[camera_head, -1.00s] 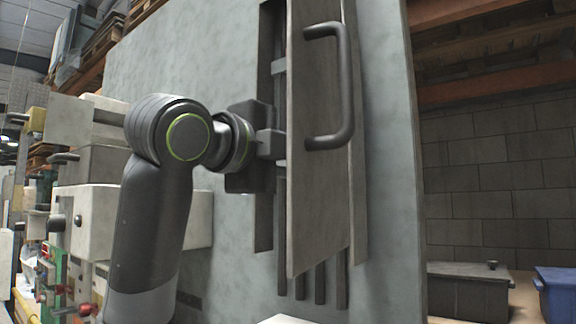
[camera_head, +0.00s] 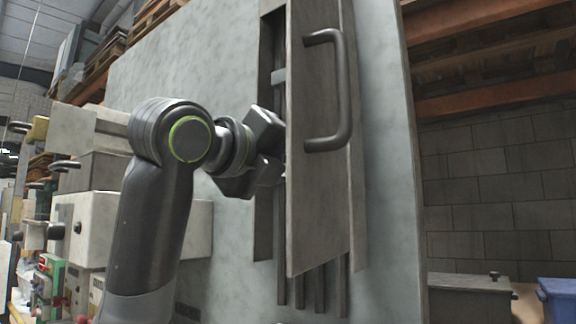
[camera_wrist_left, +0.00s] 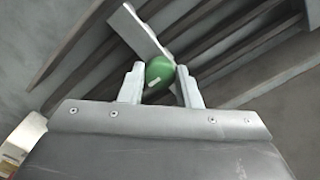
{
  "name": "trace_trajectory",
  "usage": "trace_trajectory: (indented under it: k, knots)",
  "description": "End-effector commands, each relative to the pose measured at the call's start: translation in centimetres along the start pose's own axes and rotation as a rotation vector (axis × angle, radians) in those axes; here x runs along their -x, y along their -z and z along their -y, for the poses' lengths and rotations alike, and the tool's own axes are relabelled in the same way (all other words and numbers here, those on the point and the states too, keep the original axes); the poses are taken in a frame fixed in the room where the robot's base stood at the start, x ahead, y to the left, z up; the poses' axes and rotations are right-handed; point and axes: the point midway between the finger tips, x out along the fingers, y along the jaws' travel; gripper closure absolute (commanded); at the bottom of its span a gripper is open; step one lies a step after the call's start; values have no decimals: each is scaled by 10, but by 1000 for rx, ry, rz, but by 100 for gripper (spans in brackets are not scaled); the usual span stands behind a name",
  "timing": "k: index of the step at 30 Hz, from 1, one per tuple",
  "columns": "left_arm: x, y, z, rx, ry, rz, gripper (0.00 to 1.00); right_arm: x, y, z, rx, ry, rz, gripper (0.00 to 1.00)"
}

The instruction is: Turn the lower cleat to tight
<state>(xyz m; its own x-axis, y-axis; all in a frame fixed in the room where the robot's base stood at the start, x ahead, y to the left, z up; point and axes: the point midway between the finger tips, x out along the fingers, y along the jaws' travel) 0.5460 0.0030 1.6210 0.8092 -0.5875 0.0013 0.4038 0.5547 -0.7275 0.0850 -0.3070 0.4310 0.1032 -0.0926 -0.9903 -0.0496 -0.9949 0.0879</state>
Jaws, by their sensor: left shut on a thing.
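A green rounded piece with a small pale mark, seemingly the lower cleat's grip (camera_wrist_left: 159,72), sits between the fingertips of my left gripper (camera_wrist_left: 160,84) in the left wrist view. The fingers are shut on it. In the head view my left gripper (camera_head: 270,170) reaches into the left side of the recess, tilted, and its fingertips and the cleat are hidden behind the grey door panel (camera_head: 316,210). My right gripper is in neither view.
A pale grey bar (camera_wrist_left: 140,32) runs diagonally just beyond the grip. Dark parallel rails (camera_wrist_left: 240,58) lie behind. The door panel has a dark handle (camera_head: 343,95) and stands close to my gripper's right. A pale box (camera_head: 115,225) is at left.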

Motion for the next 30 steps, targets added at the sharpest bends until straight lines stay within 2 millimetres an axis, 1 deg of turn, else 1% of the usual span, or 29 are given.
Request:
trace_trajectory:
  k: [7,18,19,23,24,30]
  knots:
    - [-1,2,-2,-41,-5,-7,93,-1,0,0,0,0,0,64]
    - [-1,2,-2,-45,-5,-8,93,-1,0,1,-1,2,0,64]
    - [-1,2,-2,-45,-5,-8,69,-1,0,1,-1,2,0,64]
    - [-1,2,-2,-45,-4,-7,52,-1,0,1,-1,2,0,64]
    - [-1,2,-2,-45,-4,-6,48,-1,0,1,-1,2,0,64]
    - [0,1,-1,-44,-2,-3,48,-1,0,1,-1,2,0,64]
